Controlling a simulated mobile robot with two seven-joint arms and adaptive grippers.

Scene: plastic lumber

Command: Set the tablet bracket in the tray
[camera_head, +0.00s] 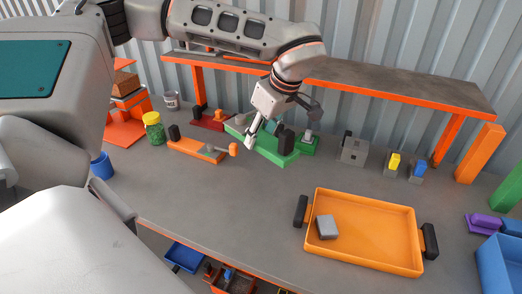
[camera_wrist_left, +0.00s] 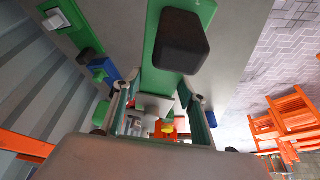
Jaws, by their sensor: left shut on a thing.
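My left gripper (camera_head: 262,129) reaches down at the green fixture (camera_head: 268,147), which has an upright black block at its front. In the left wrist view its fingers (camera_wrist_left: 160,108) are shut on a light grey piece (camera_wrist_left: 154,104). The piece is partly hidden, and I cannot tell for certain that it is the tablet bracket, or whether it touches the fixture. The orange tray (camera_head: 375,263) with black side handles lies at the front right. A small grey block (camera_head: 326,227) is in its left part. My right gripper is not in view.
An orange fixture with a knob (camera_head: 198,150) and a green jar (camera_head: 154,129) stand left. A grey block (camera_head: 354,151) and small yellow (camera_head: 393,162) and blue (camera_head: 418,170) parts stand right. A raised shelf (camera_head: 400,88) spans the back.

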